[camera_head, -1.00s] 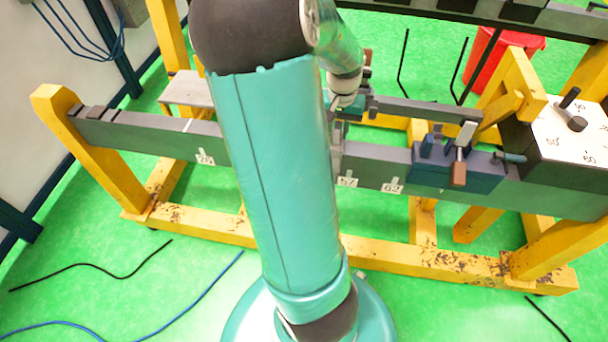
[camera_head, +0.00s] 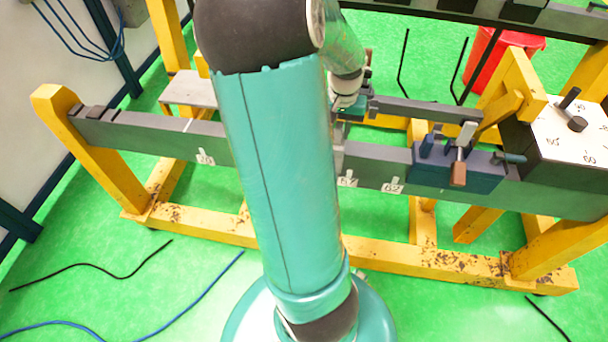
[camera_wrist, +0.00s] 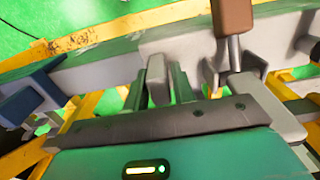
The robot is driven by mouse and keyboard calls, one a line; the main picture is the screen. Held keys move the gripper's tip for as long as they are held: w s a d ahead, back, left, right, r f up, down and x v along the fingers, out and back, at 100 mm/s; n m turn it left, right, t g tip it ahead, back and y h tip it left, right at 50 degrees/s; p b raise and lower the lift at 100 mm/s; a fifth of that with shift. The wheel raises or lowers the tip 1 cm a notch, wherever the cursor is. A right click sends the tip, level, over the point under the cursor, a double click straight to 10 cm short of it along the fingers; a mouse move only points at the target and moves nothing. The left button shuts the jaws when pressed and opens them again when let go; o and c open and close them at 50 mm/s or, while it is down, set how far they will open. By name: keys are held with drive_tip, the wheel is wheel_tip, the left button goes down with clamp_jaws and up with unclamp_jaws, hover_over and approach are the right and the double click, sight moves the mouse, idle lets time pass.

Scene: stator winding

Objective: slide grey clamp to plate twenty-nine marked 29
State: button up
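The grey clamp (camera_wrist: 188,45) sits on the dark rail in the wrist view. Its lever has a brown handle (camera_wrist: 233,16). In the head view my arm hides most of it; a light grey sliver (camera_head: 337,152) shows beside the arm. My gripper (camera_wrist: 160,88) has its two fingers on either side of an upright grey tab of the clamp; whether they press on it is not clear. In the head view my gripper (camera_head: 347,103) is behind the rail, partly hidden. The left plate (camera_head: 205,157), with its number blurred, lies on the rail's front face, left of my arm.
A blue clamp (camera_head: 458,172) with a brown-handled lever sits on the rail at right, beside a dial box (camera_head: 570,130). Two more number plates (camera_head: 347,181) (camera_head: 393,187) are right of my arm. The rail (camera_head: 140,132) looks clear left of my arm.

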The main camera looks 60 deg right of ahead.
drive_tip(key=shift+o, duration=1.4)
drive_tip(key=shift+r, duration=0.1)
drive_tip(key=shift+r, duration=4.9)
drive_tip(key=shift+w, duration=0.1)
